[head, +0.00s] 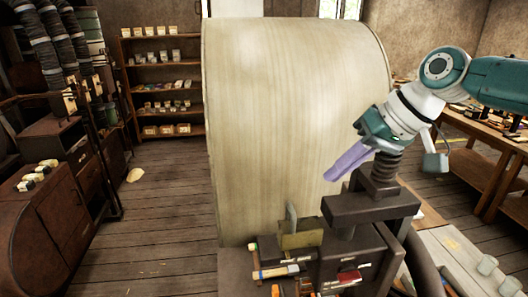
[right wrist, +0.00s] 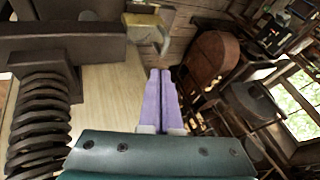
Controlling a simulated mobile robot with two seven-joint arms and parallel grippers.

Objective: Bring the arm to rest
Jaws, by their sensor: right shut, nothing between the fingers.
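My right arm comes in from the right in the head view. Its right gripper (head: 329,176) has purple fingers that point down and to the left. The fingers are together and hold nothing. They hang in the air beside the dark screw (head: 382,170) of the press, above its crossbar (head: 368,206). In the right wrist view, the shut purple fingers (right wrist: 160,72) lie side by side, with the ribbed screw (right wrist: 38,112) to their left and apart from them. My left gripper is not in view.
A large pale wooden drum (head: 285,110) stands behind the press. Small tools and a tan block (head: 302,234) sit at the press's foot. A bench (head: 455,262) with cups is at lower right, a shelf (head: 160,85) at back left. The wooden floor at left is mostly clear.

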